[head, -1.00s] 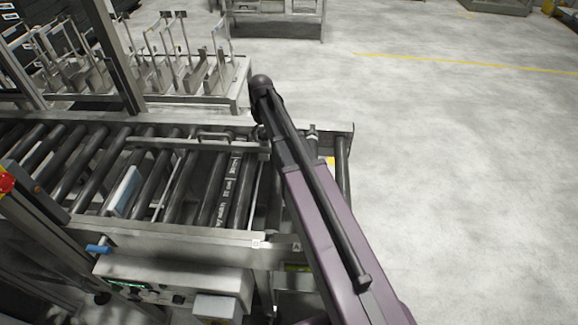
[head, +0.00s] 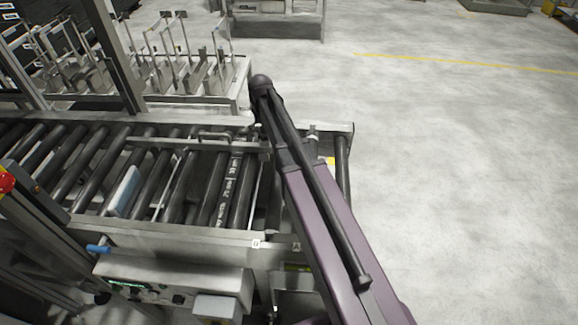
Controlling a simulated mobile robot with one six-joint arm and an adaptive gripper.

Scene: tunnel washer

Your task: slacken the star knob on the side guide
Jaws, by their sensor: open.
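The side guide appears to be the pale metal rail (head: 190,146) lying across the rollers near the far side of the conveyor, with a raised loop handle (head: 213,135) beside it. Its right end runs up to my arm. I cannot make out a star knob; the area at the rail's right end is dark and partly covered by my arm. My purple arm reaches up from the bottom right to a dark rounded joint above the conveyor's far edge. My gripper cannot be seen; the arm hides what lies beneath it.
The roller conveyor (head: 185,232) has metal side frames and a blue-white flat piece (head: 124,191) among its rollers. A metal rack (head: 185,75) stands behind. Floor to the right is clear.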

